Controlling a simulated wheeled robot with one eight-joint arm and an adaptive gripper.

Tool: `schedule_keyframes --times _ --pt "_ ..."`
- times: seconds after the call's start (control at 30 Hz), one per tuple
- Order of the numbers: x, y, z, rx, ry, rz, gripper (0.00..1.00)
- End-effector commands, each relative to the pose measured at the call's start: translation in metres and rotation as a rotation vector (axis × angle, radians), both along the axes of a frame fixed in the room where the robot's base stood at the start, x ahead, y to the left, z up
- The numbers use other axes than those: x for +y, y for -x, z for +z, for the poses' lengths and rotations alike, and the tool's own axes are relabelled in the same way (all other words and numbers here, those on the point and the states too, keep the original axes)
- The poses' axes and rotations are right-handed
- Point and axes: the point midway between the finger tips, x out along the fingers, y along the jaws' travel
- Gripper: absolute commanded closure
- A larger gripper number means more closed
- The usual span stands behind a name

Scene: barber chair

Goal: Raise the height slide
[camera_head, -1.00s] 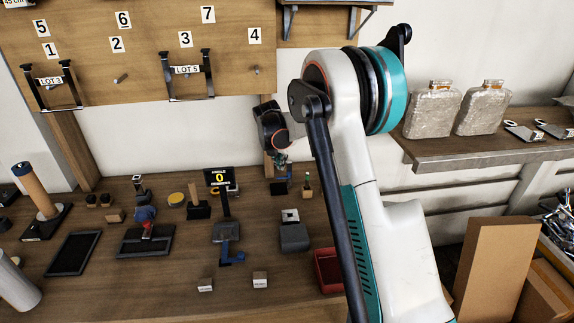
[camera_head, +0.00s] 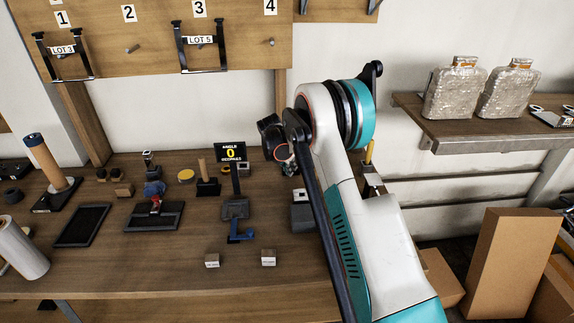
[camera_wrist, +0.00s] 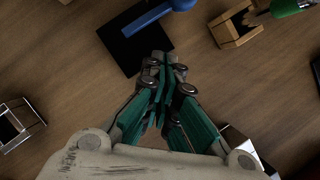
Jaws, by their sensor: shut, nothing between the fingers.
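No part in view is clearly marked as a height slide, and I cannot tell which it is. On the bench, a stand with a black display (camera_head: 230,153) reads "ANGLE 0 DEGREES", with a blue lever (camera_head: 240,233) in front. Left of it, a blue-topped device with a red part (camera_head: 155,190) stands on a black base. My gripper (camera_wrist: 166,68) shows in the wrist view, shut and empty, its tips in front of a black plate (camera_wrist: 128,45) with a blue rod (camera_wrist: 150,17). Contact is not clear. In the head view my arm hides the bench's right part.
Small labelled blocks (camera_head: 268,257) sit near the bench front. A wooden holder (camera_wrist: 236,28) with a green-handled item and a metal-framed box (camera_wrist: 18,125) lie near my gripper. The front strip of bench is mostly clear.

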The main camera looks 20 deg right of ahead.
Motion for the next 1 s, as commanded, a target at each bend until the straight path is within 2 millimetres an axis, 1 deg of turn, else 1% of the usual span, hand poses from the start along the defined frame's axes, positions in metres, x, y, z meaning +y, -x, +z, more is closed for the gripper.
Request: schedule_keyframes --times 0.1,0.3,0.77,1.0 --pt "-0.012 -0.006 0.013 0.001 0.000 0.000 1.00" --pt "-0.023 -0.012 0.026 0.001 0.000 0.000 1.00" --pt "-0.025 -0.013 0.032 0.000 0.000 0.001 1.00" --pt "-0.025 -0.013 0.060 0.000 0.000 0.001 1.00"
